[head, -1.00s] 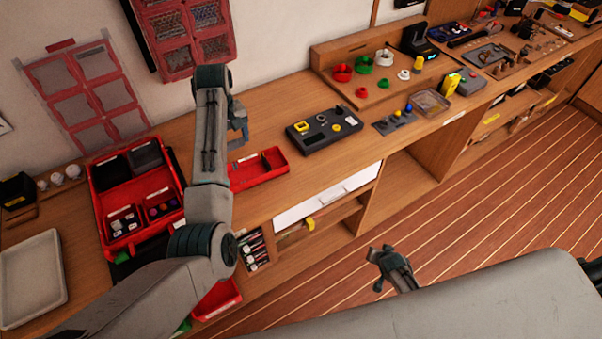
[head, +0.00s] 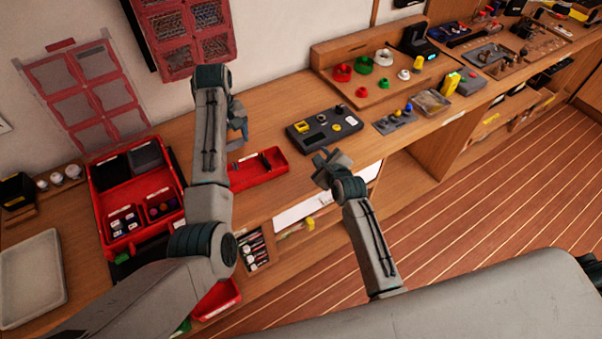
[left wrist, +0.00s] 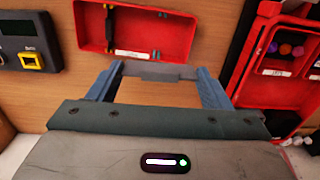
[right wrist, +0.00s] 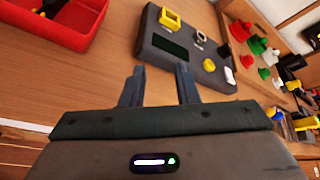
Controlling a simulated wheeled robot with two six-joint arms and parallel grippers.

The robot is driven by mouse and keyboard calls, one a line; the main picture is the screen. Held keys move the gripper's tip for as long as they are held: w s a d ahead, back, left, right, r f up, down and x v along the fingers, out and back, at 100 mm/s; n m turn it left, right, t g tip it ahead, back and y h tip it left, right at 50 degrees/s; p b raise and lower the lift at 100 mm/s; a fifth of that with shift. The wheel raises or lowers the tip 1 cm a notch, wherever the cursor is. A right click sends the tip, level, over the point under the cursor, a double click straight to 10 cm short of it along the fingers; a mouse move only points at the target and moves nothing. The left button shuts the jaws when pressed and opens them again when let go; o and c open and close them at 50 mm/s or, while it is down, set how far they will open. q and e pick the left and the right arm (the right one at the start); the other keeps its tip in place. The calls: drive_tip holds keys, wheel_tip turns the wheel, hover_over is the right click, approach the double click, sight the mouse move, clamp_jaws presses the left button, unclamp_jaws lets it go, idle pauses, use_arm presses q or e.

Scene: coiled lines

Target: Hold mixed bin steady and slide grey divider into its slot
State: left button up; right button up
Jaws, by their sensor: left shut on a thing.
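The grey divider (left wrist: 158,71) spans the gap between the fingers of my left gripper (head: 238,134), which is shut on it above the table. The red bin (left wrist: 150,14), which I take to be the mixed bin, lies flat on the table beyond the divider in the left wrist view, apart from it. In the head view the bin (head: 280,171) is partly hidden by my left arm. A dark upright piece stands inside it; its slot cannot be made out. My right gripper (head: 321,160) is open and empty over the table's front edge, right of the bin.
A dark grey box (head: 325,132) with a yellow piece stands right of the bin. A large red organizer (head: 130,185) lies to the left. Bare tabletop (right wrist: 90,70) lies between the bin and the dark box. A wooden rack (head: 375,85) with coloured parts stands behind.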

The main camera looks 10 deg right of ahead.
use_arm(q)
drive_tip(key=shift+d, duration=0.1)
use_arm(e)
drive_tip(key=s+a+m, duration=0.1)
drive_tip(key=a+m, duration=0.1)
drive_tip(key=s+a+m+y, duration=0.1)
drive_tip(key=s+a+m, duration=0.1)
drive_tip(key=s+a+m+y, duration=0.1)
drive_tip(key=a+m, duration=0.1)
drive_tip(key=a, duration=0.1)
drive_tip(key=shift+s+a+r, duration=0.1)
drive_tip(key=shift+s+r, duration=0.05)
drive_tip(key=shift+r, duration=0.05)
use_arm(q)
drive_tip(key=shift+s, duration=0.1)
use_arm(e)
drive_tip(key=shift+a+f, duration=0.1)
drive_tip(key=shift+f, duration=0.1)
drive_tip(key=x, duration=1.1)
drive_tip(key=shift+w+f, duration=0.15)
drive_tip(key=shift+w, duration=0.2)
clamp_jaws()
